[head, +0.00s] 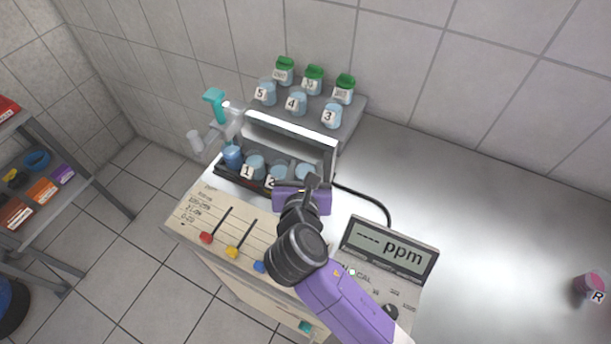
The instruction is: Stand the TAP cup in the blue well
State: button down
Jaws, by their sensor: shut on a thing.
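My gripper (312,182) is over the right end of the black tray at the front of the rack. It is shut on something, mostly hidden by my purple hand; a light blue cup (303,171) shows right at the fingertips. I cannot read a TAP label on any cup. Cup 1 (254,167) and cup 2 (276,174) stand to the left in the tray, cup 2 partly covered. A darker blue cup or well (232,155) is at the tray's left end; I cannot tell which.
Cups 5 (265,92), 4 (296,103) and 3 (332,116) stand on the rear step, before green-topped containers (313,78). A white-framed panel (291,137) rises behind the tray. The ppm meter (389,248) is right. Pink cup R (588,285) stands far right; the bench between is clear.

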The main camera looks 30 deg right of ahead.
jog(key=shift+f, duration=1.4)
jog(key=shift+f, duration=0.1)
jog(key=c, duration=1.1)
grip_release()
jog(key=v, duration=1.2)
jog(key=shift+s, duration=0.1)
